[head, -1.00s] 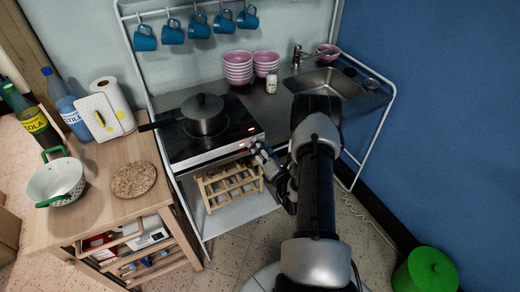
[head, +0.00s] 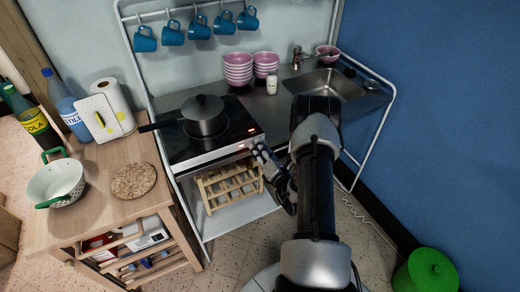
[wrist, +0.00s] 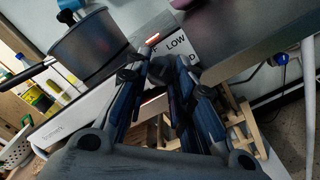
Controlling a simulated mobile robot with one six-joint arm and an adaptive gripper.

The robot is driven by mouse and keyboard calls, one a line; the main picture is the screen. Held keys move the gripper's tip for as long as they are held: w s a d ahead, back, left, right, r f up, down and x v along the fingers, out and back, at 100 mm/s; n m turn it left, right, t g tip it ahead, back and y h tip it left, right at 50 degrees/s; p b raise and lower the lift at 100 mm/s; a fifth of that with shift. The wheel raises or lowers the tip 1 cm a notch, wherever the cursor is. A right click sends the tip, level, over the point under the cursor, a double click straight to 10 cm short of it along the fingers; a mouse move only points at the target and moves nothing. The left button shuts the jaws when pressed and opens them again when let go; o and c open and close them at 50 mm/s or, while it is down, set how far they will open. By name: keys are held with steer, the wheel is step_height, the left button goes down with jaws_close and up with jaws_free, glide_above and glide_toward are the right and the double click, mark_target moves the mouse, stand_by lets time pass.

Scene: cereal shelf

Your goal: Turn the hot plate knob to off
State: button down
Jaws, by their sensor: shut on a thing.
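The hot plate (head: 180,150) is a black-topped unit with a pale front panel, set on the metal counter at the left. A dark lidded pot (head: 204,116) stands on it. Small red lights glow on its top and front right. My gripper (head: 258,149) is at the right end of the front panel. In the wrist view, my gripper (wrist: 145,73) has its fingertips close together against the panel (wrist: 180,45), beside the word "LOW" and a red light strip. It is shut on the knob, which the fingers mostly hide; its turn position cannot be read.
A wooden rack (head: 229,187) sits below the hot plate. The sink (head: 335,84), pink bowls (head: 238,70) and a small jar (head: 272,86) are to the right. A wooden cart (head: 95,210) with a colander (head: 57,183) stands at the left. The pot's handle points left.

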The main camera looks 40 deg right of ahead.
steer(key=shift+n, duration=0.4)
steer(key=n+b, duration=0.4)
steer(key=n, duration=0.7)
stand_by(0.5)
steer(key=c, duration=1.4)
jaws_free()
steer(key=shift+o, duration=0.2)
steer(key=shift+s, duration=0.1)
